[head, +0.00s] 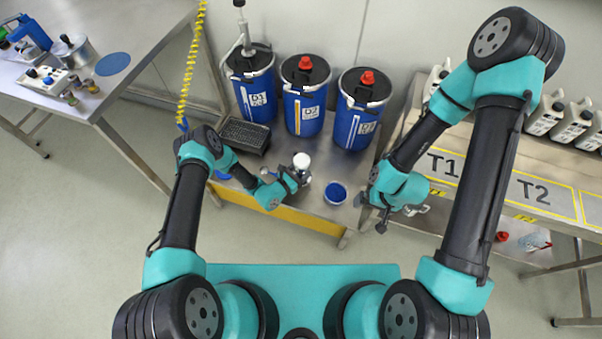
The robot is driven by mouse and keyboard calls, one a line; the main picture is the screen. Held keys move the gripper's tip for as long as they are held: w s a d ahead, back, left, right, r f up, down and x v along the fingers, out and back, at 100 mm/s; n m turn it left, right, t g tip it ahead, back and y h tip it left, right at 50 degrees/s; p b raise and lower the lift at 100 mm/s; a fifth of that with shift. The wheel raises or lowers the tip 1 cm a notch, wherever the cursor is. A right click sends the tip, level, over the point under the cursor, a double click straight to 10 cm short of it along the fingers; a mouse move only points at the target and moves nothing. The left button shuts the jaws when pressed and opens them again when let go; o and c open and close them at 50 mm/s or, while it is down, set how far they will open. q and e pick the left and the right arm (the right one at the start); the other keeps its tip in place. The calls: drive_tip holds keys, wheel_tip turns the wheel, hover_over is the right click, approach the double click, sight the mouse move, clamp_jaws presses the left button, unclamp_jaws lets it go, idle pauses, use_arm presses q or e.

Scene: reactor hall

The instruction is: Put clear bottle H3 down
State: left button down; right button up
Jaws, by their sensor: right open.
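I cannot make out an H3 label anywhere. A white-topped bottle (302,164) stands out at the fingers of my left gripper (299,180), above the low steel bench with the yellow front. The fingers partly cover the bottle, and whether they are closed on it is unclear. My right gripper (371,214) is open with nothing between its fingers, at the right end of that bench. A small clear item (535,242) lies on the lower shelf at the right; I cannot tell whether it is a bottle.
Blue drums D1 (252,88), D2 (305,98) and a third (360,112) stand behind. A blue cup (335,193) sits between my grippers. A dark grated tray (244,135) is at left. The right bench (500,185) has marked areas T1 and T2, with several jugs behind.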

use_arm(q)
drive_tip(key=shift+w, duration=0.25)
drive_tip(key=shift+w+f, duration=0.2)
drive_tip(key=shift+f, duration=1.55)
drive_tip(key=shift+f, duration=0.15)
drive_tip(key=shift+c, duration=1.5)
unclamp_jaws()
